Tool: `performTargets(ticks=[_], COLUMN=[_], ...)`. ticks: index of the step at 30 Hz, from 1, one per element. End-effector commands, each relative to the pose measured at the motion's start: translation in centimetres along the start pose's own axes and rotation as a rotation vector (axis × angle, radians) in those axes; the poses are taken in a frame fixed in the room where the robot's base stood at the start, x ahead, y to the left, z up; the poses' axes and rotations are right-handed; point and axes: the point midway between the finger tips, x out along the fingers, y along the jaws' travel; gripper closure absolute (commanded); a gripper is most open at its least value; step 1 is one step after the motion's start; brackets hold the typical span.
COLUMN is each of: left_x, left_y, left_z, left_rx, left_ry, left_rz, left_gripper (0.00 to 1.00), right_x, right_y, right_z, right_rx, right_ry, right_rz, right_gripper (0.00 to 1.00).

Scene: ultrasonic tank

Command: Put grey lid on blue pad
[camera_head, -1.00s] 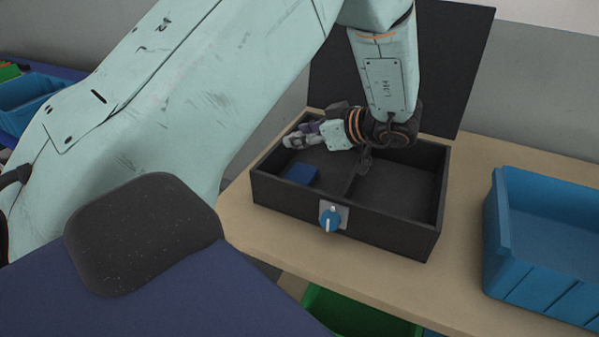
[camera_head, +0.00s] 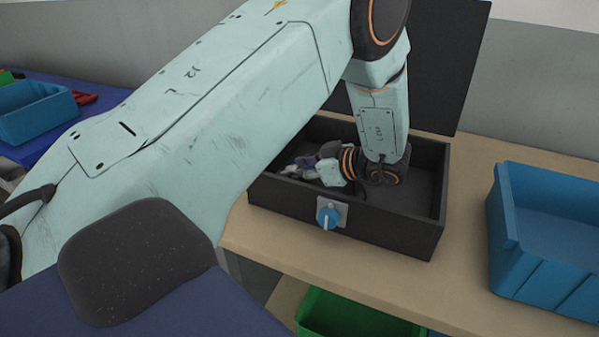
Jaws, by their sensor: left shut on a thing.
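My left gripper (camera_head: 303,167) is low inside the left compartment of the black box, its wrist bent over the box. It is shut on a small greyish thing, which I take to be the grey lid (camera_head: 289,171); the fingers cover most of it and its outline is hard to make out. The blue pad is hidden now behind the gripper and the box's front wall. I cannot tell whether the held thing touches the pad. My right gripper is not in view.
The black box (camera_head: 385,232) has a blue knob (camera_head: 327,216) on its front and its large dark cover (camera_head: 447,65) stands open behind. A blue bin (camera_head: 545,262) stands at right on the wooden table (camera_head: 470,225). A green bin (camera_head: 350,318) is below; another blue bin (camera_head: 38,115) is far left.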

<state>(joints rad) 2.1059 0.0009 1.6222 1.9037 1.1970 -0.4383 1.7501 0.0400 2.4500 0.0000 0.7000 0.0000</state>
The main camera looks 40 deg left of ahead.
Motion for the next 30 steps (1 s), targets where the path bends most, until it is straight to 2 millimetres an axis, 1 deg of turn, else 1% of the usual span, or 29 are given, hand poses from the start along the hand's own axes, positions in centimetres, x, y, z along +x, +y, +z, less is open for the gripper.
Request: performTargets(ticks=[1, 8, 13, 14, 21, 22, 30], left_x=[0.26, 0.22, 0.40, 0.41, 0.40, 0.40, 0.38], left_y=[-0.01, 0.02, -0.01, -0.01, -0.02, -0.02, -0.02], left_z=[0.48, 0.40, 0.75, 0.78, 0.74, 0.74, 0.70], left_rx=[0.000, -0.002, -0.001, -0.001, -0.001, -0.001, -0.001], left_ry=[0.000, 0.000, 0.001, 0.000, 0.000, 0.000, 0.000], left_rz=[0.001, 0.001, 0.001, 0.001, 0.001, 0.001, 0.001], left_gripper=[0.94, 0.94, 0.94, 0.57, 0.36, 0.35, 0.35], right_x=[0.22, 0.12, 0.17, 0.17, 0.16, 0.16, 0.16], right_y=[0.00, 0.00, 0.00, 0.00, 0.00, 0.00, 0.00], right_z=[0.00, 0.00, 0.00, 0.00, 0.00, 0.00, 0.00], right_rx=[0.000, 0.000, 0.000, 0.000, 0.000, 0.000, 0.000], right_ry=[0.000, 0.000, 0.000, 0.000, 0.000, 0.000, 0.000], right_rz=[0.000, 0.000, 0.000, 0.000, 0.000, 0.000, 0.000], right_gripper=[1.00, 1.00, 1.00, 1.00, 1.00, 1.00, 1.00])
